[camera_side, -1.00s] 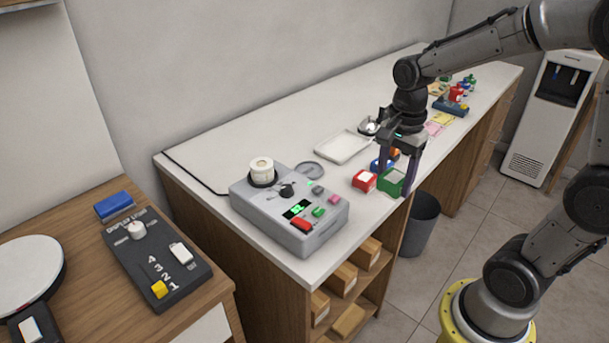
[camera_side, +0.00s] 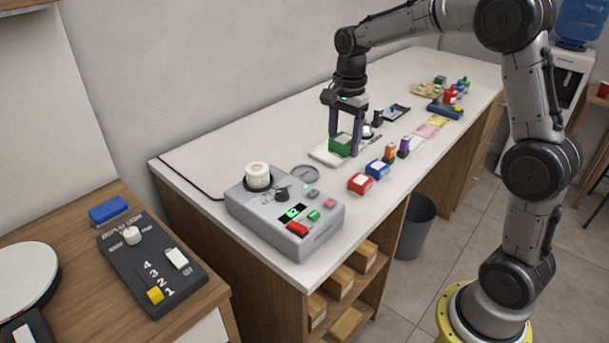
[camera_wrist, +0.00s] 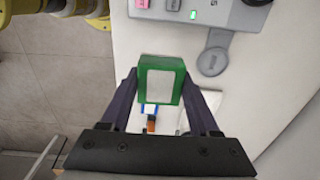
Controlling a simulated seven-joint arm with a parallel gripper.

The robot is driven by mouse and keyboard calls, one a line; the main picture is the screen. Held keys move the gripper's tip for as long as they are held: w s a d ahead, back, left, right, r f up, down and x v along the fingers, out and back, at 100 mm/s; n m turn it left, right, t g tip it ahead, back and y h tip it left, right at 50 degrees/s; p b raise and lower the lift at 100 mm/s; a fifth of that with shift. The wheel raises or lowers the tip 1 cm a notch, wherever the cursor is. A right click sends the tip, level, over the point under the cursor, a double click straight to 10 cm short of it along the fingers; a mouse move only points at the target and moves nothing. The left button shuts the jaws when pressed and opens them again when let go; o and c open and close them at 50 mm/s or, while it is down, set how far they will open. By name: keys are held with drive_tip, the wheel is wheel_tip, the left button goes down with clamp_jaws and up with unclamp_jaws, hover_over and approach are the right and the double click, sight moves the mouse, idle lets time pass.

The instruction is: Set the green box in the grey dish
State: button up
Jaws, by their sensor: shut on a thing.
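The green box (camera_side: 340,143) has a white label on its face and sits between the fingers of my gripper (camera_side: 346,147). In the wrist view the green box (camera_wrist: 160,80) is gripped between both dark fingertips (camera_wrist: 160,88). In the side view it is over or in front of the white tray; I cannot tell its exact height. A flat round grey dish (camera_side: 305,173) lies on the counter to the left of my gripper, near the grey machine. The dish also shows in the wrist view (camera_wrist: 212,62), to the right of the box, with nothing in it.
A white tray (camera_side: 322,155) lies below my gripper. The grey machine (camera_side: 270,222) stands left of the dish.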

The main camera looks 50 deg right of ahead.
drive_tip(key=shift+w+d+f, duration=0.15)
drive_tip(key=shift+w+f, duration=0.5)
drive_tip(key=w+d+f, duration=0.2)
drive_tip(key=w+f, duration=0.2)
drive_tip(key=w, duration=0.4)
hover_over(305, 174)
drive_tip(key=f, duration=0.3)
drive_tip(key=s+f, duration=0.1)
drive_tip(key=f, duration=0.1)
drive_tip(key=shift+a+f, duration=0.1)
drive_tip(key=shift+a, duration=0.1)
drive_tip(key=shift+w+d+f, duration=0.1)
drive_tip(key=shift+w+f, duration=0.45)
drive_tip(key=shift+f, duration=1.5)
drive_tip(key=shift+f, duration=0.35)
